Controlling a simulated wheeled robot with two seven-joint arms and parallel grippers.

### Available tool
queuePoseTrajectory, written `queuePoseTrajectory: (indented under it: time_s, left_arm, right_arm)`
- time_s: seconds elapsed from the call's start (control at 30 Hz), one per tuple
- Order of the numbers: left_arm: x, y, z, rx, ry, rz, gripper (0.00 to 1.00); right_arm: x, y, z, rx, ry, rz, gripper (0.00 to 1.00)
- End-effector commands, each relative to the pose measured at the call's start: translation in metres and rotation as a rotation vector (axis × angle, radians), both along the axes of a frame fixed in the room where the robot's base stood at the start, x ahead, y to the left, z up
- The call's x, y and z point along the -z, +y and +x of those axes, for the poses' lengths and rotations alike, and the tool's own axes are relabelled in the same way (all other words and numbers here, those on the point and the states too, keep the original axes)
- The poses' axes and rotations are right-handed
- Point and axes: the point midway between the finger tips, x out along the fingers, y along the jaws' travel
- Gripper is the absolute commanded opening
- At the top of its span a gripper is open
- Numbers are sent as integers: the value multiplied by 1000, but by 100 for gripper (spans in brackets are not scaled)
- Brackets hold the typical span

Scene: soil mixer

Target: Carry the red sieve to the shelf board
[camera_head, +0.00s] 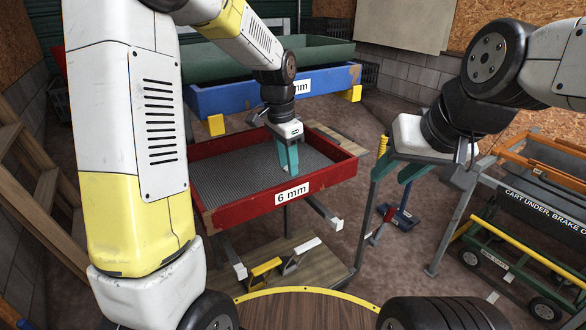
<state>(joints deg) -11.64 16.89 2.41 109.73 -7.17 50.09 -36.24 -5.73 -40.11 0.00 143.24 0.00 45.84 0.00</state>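The red sieve (235,212), a rectangular red-walled tray with a grey mesh floor and a "6 mm" label, is level at the centre, above white-tipped rails. My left gripper (288,170) points down over its mesh; its teal fingers look close together, and I cannot tell whether they touch anything. My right gripper (396,180) is open and empty, right of the sieve. A low wooden board (318,262) below the sieve may be the shelf board; I cannot tell for sure.
A blue sieve (235,98) sits behind and higher, with a green tray (215,62) above it. Yellow and white brackets stand on the low board. Green and orange carts (510,275) are at right. A wooden ladder (35,185) stands at left.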

Motion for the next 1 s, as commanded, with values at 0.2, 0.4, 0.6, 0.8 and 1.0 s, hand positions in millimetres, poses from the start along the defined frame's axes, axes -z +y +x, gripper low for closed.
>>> queuePoseTrajectory:
  time_s: [0.2, 0.4, 0.6, 0.8, 1.0]
  left_arm:
    - [-34, 3, -3, 0, -1, -1, 36]
    - [-54, 10, -12, -39, -17, -11, 36]
    - [-96, 40, -64, -261, -110, -78, 36]
    - [-121, 68, -137, -550, -211, -199, 36]
    - [-121, 82, -191, -769, -277, -317, 36]
  right_arm:
    - [0, 0, 0, 0, 0, 0, 36]
    - [0, 0, 0, 0, 0, 0, 36]
    - [0, 0, 0, 0, 0, 0, 36]
    - [0, 0, 0, 0, 0, 0, 36]
    - [0, 0, 0, 0, 0, 0, 36]
